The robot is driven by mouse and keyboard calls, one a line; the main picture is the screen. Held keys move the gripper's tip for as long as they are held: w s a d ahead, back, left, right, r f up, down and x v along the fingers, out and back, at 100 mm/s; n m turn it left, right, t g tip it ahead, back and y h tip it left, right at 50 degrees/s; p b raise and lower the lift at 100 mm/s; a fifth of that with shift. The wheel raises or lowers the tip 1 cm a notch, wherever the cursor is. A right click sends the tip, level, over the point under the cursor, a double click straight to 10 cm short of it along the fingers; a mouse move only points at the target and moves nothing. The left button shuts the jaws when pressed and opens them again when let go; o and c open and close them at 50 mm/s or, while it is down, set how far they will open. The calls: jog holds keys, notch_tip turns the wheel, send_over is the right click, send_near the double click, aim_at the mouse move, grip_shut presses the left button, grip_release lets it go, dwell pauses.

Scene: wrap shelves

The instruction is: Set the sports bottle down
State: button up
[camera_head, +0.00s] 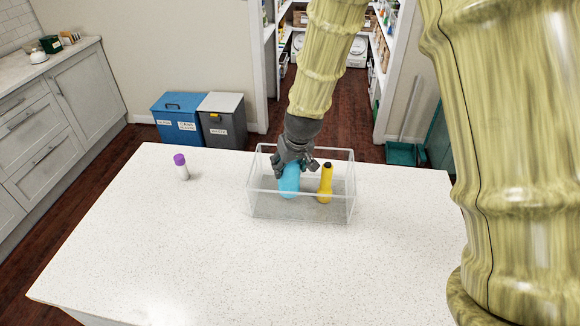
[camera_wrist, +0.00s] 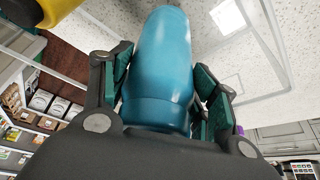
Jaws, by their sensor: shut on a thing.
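The blue sports bottle (camera_head: 289,181) is in my gripper (camera_head: 294,165), inside the clear box (camera_head: 300,212) on the white counter. My gripper is shut on the upper part of the bottle. In the wrist view the bottle (camera_wrist: 160,70) lies between the two fingers of my gripper (camera_wrist: 160,85), with green pads on either side. The bottle looks roughly upright in the head view. Its lower end is near the box floor; I cannot tell whether it touches. Its top is hidden by my gripper.
A yellow bottle (camera_head: 325,186) with a dark cap stands in the box, right of the blue one. A white bottle with a purple cap (camera_head: 181,166) stands on the counter at left. The counter's front (camera_head: 260,275) is clear. Blue and grey bins (camera_head: 222,121) stand behind.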

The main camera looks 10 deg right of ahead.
jog(key=shift+x, duration=0.9)
jog(key=shift+s+r, duration=0.1)
jog(key=shift+s, duration=0.2)
jog(key=shift+w+f, duration=0.15)
jog(key=shift+f, duration=0.1)
jog(key=o, duration=1.2)
jog(key=shift+o, duration=0.2)
jog(key=shift+r, duration=0.1)
jog(key=shift+r, duration=0.1)
jog(key=b+v, duration=0.2)
jog(key=v, duration=1)
jog(key=shift+b, duration=0.3)
